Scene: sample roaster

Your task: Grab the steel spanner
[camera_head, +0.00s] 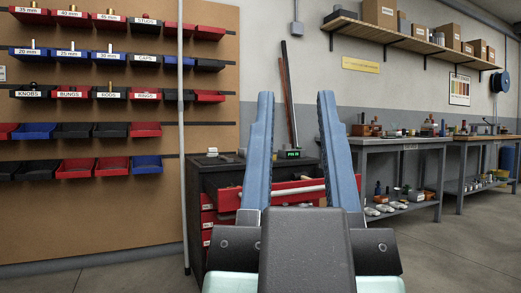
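My gripper (296,97) is in the foreground, its two blue fingers spread wide and pointing up the picture. It is open, with nothing held between the fingers. I cannot make out a steel spanner anywhere in this view. Behind the fingers is a dark tool cabinet (197,180) with red drawers. Its upper red drawer (288,187) appears pulled out and has a pale bar handle along its front. The fingers cover parts of the drawer, and its inside is mostly hidden.
A small scale-like device with a lit display (293,154) stands on the cabinet. A pegboard (90,215) with labelled bins is at left, beside an upright pole (181,120). A cluttered grey workbench (400,142) is at right. Open floor (450,245) lies at lower right.

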